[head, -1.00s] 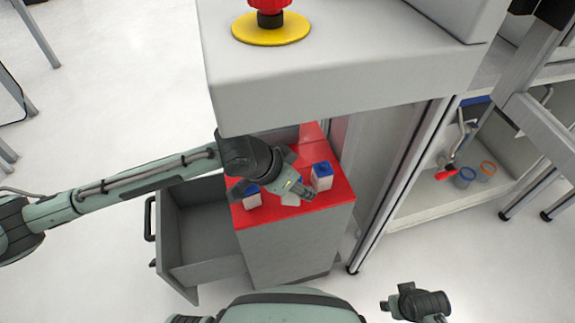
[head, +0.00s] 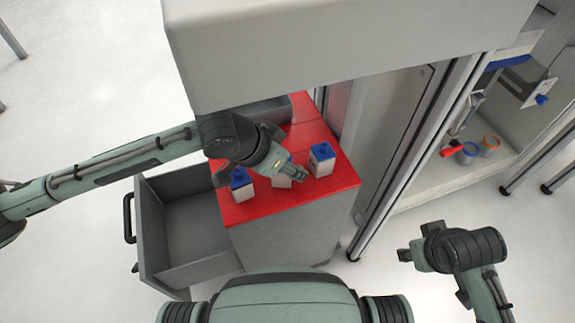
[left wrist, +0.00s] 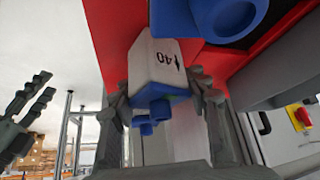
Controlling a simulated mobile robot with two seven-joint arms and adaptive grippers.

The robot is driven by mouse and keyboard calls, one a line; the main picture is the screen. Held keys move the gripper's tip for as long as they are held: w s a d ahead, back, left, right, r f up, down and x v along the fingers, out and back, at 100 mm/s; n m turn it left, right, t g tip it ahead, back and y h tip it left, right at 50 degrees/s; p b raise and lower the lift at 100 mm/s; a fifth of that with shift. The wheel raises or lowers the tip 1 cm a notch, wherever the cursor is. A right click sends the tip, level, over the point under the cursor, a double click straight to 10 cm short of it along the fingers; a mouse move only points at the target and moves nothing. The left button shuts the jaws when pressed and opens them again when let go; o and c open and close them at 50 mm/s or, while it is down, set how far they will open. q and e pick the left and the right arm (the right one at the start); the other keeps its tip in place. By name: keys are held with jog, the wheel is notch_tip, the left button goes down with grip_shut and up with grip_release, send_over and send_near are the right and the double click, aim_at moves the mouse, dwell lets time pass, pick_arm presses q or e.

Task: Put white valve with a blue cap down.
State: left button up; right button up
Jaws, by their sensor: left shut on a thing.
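My left gripper (head: 294,176) is over the red cabinet top between two blue-capped white valves. It is shut on a white valve (left wrist: 155,60) marked "40", whose blue cap (left wrist: 155,95) sits between the fingers in the left wrist view. In the head view only a white part of this valve (head: 281,182) shows below the fingers; whether it touches the red top is hard to tell. Another valve (head: 241,185) stands to the left and one (head: 321,160) to the right. My right gripper (head: 406,254) is away to the right, fingers apart and empty in the left wrist view (left wrist: 28,105).
The red top (head: 255,209) has bare room along its front edge. An open grey drawer (head: 190,225) juts out on the left. A grey machine housing (head: 330,60) overhangs the back. A shelf (head: 440,182) with blue and orange rings is at right.

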jog(key=shift+s+r, duration=0.1)
jog(key=shift+r, duration=0.15)
pick_arm(q)
jog(key=shift+f, duration=0.1)
jog(key=o, duration=1.3)
pick_arm(e)
jog(key=shift+f, duration=0.1)
pick_arm(q)
jog(key=shift+s+a+r, duration=0.1)
jog(key=shift+r, duration=0.25)
jog(key=p+v, duration=0.2)
jog(key=v, duration=0.9)
jog(key=shift+r, duration=0.25)
pick_arm(e)
jog(key=x, duration=0.4)
jog(key=shift+a+f, duration=0.4)
